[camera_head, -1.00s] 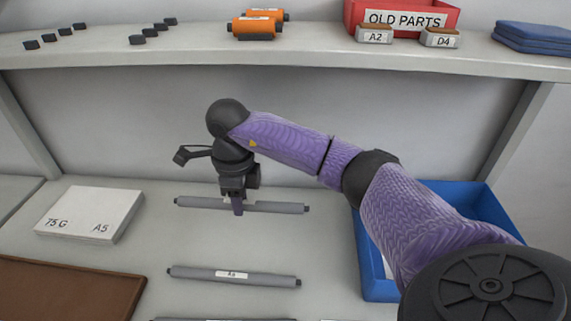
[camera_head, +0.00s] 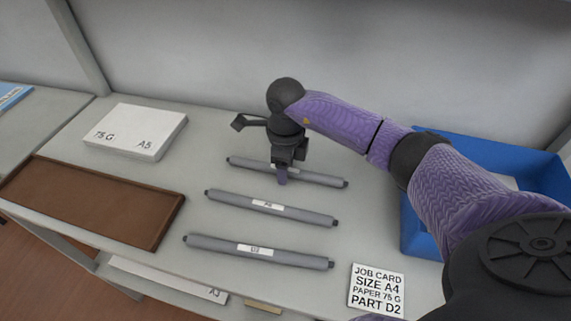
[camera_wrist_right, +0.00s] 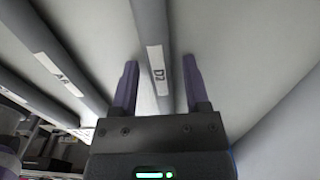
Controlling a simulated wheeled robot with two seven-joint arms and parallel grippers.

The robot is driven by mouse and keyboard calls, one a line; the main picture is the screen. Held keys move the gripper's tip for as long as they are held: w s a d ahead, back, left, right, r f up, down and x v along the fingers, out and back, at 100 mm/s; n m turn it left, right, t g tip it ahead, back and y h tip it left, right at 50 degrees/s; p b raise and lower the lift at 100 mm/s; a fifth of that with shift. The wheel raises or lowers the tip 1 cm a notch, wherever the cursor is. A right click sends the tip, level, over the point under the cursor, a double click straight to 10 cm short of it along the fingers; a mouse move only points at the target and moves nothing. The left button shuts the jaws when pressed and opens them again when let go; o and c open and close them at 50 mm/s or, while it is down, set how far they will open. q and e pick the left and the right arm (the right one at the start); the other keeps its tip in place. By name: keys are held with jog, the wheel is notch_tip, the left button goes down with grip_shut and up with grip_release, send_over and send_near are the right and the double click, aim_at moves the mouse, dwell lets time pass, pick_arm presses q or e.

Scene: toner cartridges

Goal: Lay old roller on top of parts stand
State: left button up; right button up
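Three grey rollers lie roughly parallel on the bench. The far roller (camera_head: 324,178) is under my right gripper (camera_head: 282,180); in the right wrist view this roller (camera_wrist_right: 151,40) has a label reading D2. The middle roller (camera_head: 235,201) has a label that looks like A8 in the wrist view (camera_wrist_right: 65,65). The front roller's (camera_head: 215,244) label is too small to read surely. My right gripper, also in the wrist view (camera_wrist_right: 160,85), is open, its fingers on either side of the D2 roller with gaps. I cannot tell which thing is the parts stand. My left gripper is out of view.
A job card (camera_head: 377,290) reads size A4, paper 75 G, part D2. A blue bin (camera_head: 421,240) stands at right, partly behind my arm. A white paper pack (camera_head: 135,131) and a brown tray (camera_head: 95,203) are at left.

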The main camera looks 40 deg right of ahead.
jog(key=shift+o, duration=0.2)
jog(key=shift+r, duration=0.35)
notch_tip(320, 180, up, 12)
jog(key=p, duration=0.4)
jog(key=shift+f, duration=0.2)
